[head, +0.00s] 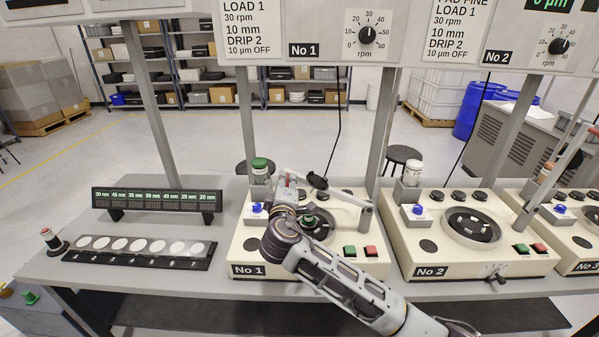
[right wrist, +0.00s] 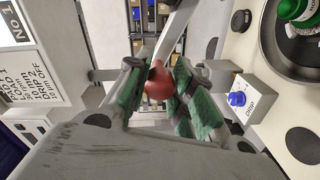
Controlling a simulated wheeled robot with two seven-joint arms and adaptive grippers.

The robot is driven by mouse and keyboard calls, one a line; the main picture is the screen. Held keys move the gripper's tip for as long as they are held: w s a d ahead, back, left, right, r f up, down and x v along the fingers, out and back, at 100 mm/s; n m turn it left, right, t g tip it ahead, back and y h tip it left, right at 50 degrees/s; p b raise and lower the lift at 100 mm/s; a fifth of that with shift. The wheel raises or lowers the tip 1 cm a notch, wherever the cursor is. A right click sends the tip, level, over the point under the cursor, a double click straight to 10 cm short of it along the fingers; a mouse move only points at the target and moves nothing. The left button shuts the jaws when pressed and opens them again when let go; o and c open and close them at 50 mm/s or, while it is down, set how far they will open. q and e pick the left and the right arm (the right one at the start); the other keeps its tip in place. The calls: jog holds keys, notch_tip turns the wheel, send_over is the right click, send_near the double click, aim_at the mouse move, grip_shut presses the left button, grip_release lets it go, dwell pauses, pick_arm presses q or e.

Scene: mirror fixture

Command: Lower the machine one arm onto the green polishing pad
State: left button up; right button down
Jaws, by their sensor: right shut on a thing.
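Machine one (head: 262,252) is a cream box labelled No 1 on the bench. Its grey arm (head: 340,197) runs left from a post at the right side, sloping up slightly, above the dark round wheel (head: 326,232). A green round piece (head: 309,220) shows in the wheel, partly hidden by my arm; it also shows in the right wrist view (right wrist: 294,9). I cannot make out a green pad surface. My right gripper (head: 288,184) is at the arm's left end. In the right wrist view its green-padded fingers (right wrist: 160,88) close around a red ball knob (right wrist: 157,84). My left gripper is out of view.
A green-capped bottle (head: 261,172) and a blue drip knob (head: 257,208) stand left of the gripper. Machine two (head: 425,258) is to the right. A tray of white discs (head: 138,262) lies left. Slanted grey uprights (head: 245,120) and an overhead panel (head: 290,40) frame the space.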

notch_tip(320, 180, down, 13)
jog(key=a+n+b, duration=0.3)
jog(key=n, duration=0.2)
jog(key=c, duration=1.2)
grip_release()
jog(key=shift+d, duration=0.1)
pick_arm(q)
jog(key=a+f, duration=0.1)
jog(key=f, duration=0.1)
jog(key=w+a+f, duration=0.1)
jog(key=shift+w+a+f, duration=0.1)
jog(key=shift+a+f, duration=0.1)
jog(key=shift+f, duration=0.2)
pick_arm(e)
jog(key=shift+o, duration=0.2)
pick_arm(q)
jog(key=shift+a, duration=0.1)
pick_arm(e)
jog(key=s, duration=1.2)
jog(key=shift+d+r, duration=0.15)
jog(key=shift+r, duration=0.15)
